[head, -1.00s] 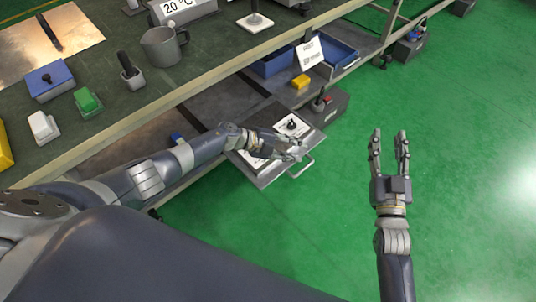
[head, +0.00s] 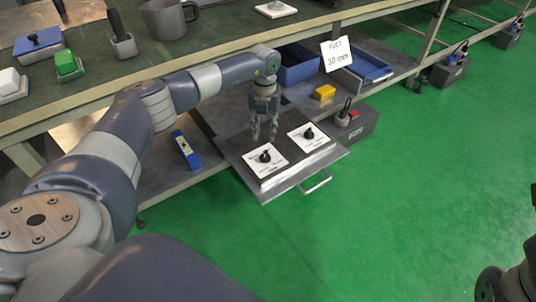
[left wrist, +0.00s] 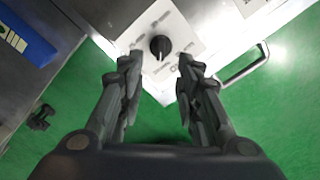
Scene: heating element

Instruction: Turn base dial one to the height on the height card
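Two black dials on white plates sit on a pulled-out metal drawer (head: 286,187) with a handle. The near-left dial (head: 265,157) and the far-right dial (head: 308,133) point different ways; their lettering is too small to read. My left gripper (head: 264,137) points down with fingers apart, just behind and above the near-left dial. In the left wrist view a dial (left wrist: 160,47) shows between and beyond the open fingertips (left wrist: 157,66), with nothing held. The white card (head: 337,55) on the shelf reads 30 mm. Only dark parts of my right arm show at the lower right edge.
A dark box (head: 356,125) with a red-topped control stands right of the drawer. A yellow block (head: 324,92) and blue bins (head: 298,65) lie on the shelf behind. A blue case (head: 186,150) stands at left. The bench top overhangs the shelf. Green floor in front is clear.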

